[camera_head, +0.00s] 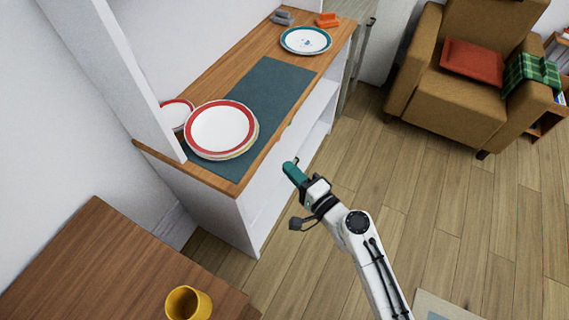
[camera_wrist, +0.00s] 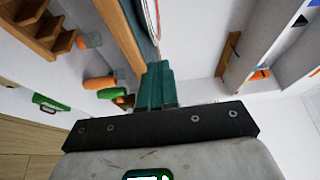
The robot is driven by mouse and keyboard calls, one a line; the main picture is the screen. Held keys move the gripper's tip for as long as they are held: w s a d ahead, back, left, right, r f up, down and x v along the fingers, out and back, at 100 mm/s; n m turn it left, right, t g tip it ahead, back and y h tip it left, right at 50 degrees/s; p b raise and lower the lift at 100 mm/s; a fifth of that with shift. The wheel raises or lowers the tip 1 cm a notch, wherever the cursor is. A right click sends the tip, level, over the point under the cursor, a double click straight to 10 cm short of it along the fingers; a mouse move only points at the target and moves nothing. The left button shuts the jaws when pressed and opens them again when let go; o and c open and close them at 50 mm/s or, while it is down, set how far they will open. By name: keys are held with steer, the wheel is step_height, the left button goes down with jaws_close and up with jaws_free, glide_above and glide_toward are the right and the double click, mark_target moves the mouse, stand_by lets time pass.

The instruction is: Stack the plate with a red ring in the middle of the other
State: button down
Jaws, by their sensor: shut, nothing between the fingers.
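A white plate with a red ring (camera_head: 220,127) lies on top of another plate (camera_head: 240,151), whose pale yellowish rim shows beneath its lower right edge. The stack is at the near end of the wooden sideboard, partly on a dark grey-green mat. Most of the lower plate is hidden. A second red-rimmed plate (camera_head: 176,112) lies behind, partly covered by the stack and a white upright panel. My gripper (camera_head: 289,168) is shut and empty, right of the stack, apart from it and off the sideboard's front edge. Its teal fingers (camera_wrist: 157,70) are together in the wrist view.
A blue-ringed plate (camera_head: 306,40) lies at the sideboard's (camera_head: 207,176) far end, near orange (camera_head: 327,20) and grey items. The mat (camera_head: 262,93) is bare between the plates. A yellow mug (camera_head: 187,303) stands on a brown table at lower left. An armchair (camera_head: 465,85) stands at upper right.

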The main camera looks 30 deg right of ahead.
steer(key=c, duration=1.8)
jaws_free()
steer(key=shift+s, duration=0.1)
steer(key=shift+o, duration=0.7)
steer(key=shift+s+a+n, duration=0.15)
steer(key=shift+n, duration=0.15)
steer(key=o, duration=0.5)
steer(key=s+a+n+g+y, duration=0.1)
steer(key=n, duration=0.1)
steer(key=s+a+f+n+g+y, duration=0.1)
steer(key=s+n+g, duration=0.1)
steer(key=s+a+n+g+y, duration=0.1)
steer(key=a+n, duration=0.1)
steer(key=n, duration=0.1)
steer(key=shift+s+f+g+y, duration=0.3)
steer(key=shift+s+f+y, duration=0.05)
steer(key=shift+y, duration=0.05)
steer(key=shift+c, duration=0.2)
steer(key=shift+o, duration=0.8)
steer(key=s+d+f+n+g+h, duration=0.1)
steer(key=s+f+n+g, duration=0.2)
steer(key=s+n+g, duration=0.2)
steer(key=shift+s+f, duration=0.15)
steer(key=shift+s, duration=0.95)
steer(key=s+d+r+n+g+h, duration=0.1)
steer(key=s+d+n+g+h, duration=0.1)
steer(key=s+d+g+h, duration=0.5)
steer(key=s+d, duration=0.4)
steer(key=s, duration=0.4)
steer(key=shift+r, duration=0.1)
